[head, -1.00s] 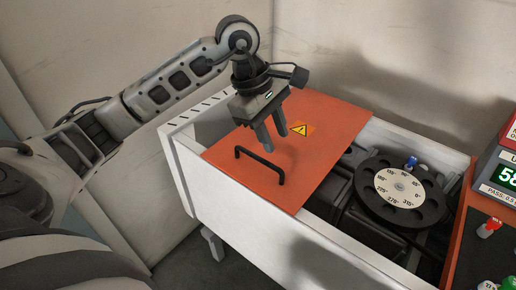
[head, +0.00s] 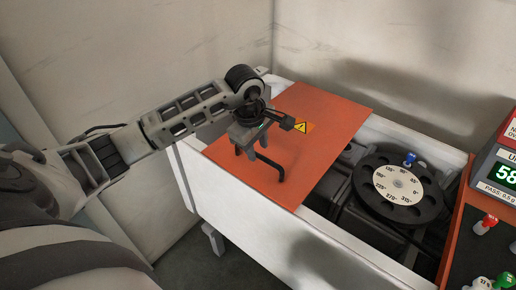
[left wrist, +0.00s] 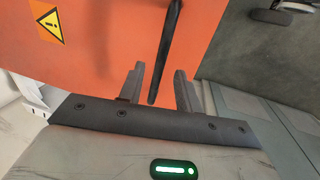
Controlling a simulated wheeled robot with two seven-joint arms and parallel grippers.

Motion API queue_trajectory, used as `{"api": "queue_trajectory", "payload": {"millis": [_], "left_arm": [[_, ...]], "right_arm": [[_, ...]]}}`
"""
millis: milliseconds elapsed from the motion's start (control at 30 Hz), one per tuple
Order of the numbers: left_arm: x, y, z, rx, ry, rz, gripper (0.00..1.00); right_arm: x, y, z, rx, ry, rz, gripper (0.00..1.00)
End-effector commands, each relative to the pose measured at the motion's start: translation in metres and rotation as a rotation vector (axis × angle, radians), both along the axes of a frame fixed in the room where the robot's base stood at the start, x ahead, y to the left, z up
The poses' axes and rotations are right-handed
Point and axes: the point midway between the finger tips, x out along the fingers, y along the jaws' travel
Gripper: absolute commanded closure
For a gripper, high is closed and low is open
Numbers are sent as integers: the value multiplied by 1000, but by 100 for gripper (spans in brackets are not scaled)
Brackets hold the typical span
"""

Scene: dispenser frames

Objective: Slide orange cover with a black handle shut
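The orange cover (head: 318,128) lies flat over the left part of a white box, with a yellow warning sticker (head: 302,127) on it. Its black handle (head: 271,164) is a raised bar near the cover's left front; part of it is hidden behind my left gripper (head: 250,153). In the left wrist view the handle (left wrist: 167,50) runs between the two spread fingers of my left gripper (left wrist: 159,72), with gaps on both sides. The gripper is open and not closed on the bar. My right gripper is not in view.
Right of the cover the box is open, showing a black wheel with a white numbered dial (head: 398,183) and a blue peg (head: 410,158). A scale display (head: 504,174) and a red-topped white item (head: 487,224) stand at the far right. White walls (head: 395,55) rise behind.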

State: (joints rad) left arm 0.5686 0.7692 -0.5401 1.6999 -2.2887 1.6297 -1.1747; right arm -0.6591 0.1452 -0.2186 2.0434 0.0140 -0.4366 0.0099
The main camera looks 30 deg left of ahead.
Motion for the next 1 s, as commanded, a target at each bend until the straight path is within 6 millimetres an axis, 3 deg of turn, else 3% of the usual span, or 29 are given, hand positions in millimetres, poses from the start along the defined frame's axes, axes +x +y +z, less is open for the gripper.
{"api": "queue_trajectory", "payload": {"millis": [200,467,500,600,633,1000], "left_arm": [[3,-1,-16,-1,-1,0,66],[3,0,-18,0,-1,0,66],[3,0,-18,0,0,0,69],[3,0,-18,0,0,0,97],[3,0,-18,0,0,0,100],[9,-2,-19,-1,-1,23,100]], "right_arm": [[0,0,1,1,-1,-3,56],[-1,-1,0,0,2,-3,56],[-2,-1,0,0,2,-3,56],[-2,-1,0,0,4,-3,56],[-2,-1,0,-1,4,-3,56],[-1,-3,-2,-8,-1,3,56]]}}
